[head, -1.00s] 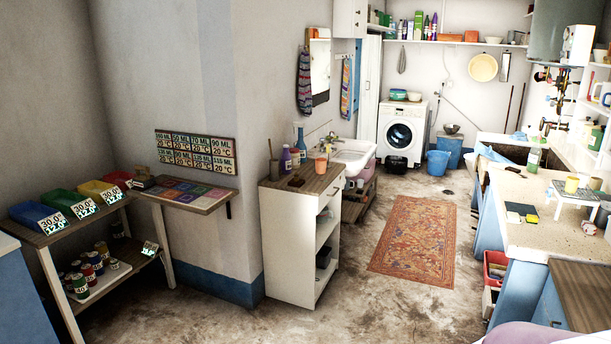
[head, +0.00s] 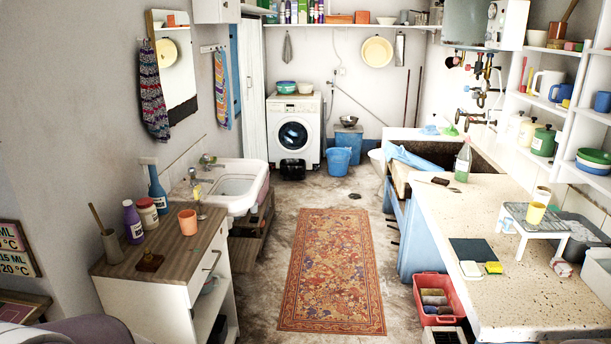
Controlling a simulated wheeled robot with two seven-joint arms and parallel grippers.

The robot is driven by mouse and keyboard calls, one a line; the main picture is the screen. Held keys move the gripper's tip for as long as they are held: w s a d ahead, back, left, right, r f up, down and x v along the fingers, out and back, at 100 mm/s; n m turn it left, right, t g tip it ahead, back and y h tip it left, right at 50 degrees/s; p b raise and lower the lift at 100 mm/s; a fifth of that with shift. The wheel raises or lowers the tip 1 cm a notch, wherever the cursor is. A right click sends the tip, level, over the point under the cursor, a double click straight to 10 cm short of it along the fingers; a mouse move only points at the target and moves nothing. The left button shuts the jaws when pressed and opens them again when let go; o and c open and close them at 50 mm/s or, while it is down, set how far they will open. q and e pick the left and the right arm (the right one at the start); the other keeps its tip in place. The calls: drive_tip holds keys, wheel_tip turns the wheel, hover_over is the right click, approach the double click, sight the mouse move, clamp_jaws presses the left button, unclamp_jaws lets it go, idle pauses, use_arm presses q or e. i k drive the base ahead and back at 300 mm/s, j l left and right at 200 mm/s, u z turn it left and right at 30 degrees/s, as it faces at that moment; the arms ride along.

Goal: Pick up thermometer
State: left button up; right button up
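I cannot make out a thermometer for certain anywhere in the head view. A narrow upright grey item (head: 400,48) hangs on the back wall, too small to identify. A small dark reddish item (head: 440,181) lies on the stone counter (head: 540,305) at the right, also unclear. Neither of my grippers is in view.
A wooden-topped cabinet (head: 180,262) with bottles and an orange cup (head: 188,222) stands at the left, before a white sink (head: 238,187). A patterned rug (head: 332,270) covers the open floor. A red crate (head: 440,297) stands beside the counter. A washing machine (head: 295,132) is at the back.

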sight(197, 190)
drive_tip(key=i+u, duration=0.25)
drive_tip(key=i, duration=0.25)
drive_tip(key=i+l+u, duration=0.3)
drive_tip(key=i, duration=0.15)
drive_tip(key=i+l+u, duration=0.1)
drive_tip(key=i+u, duration=0.15)
drive_tip(key=i, duration=0.2)
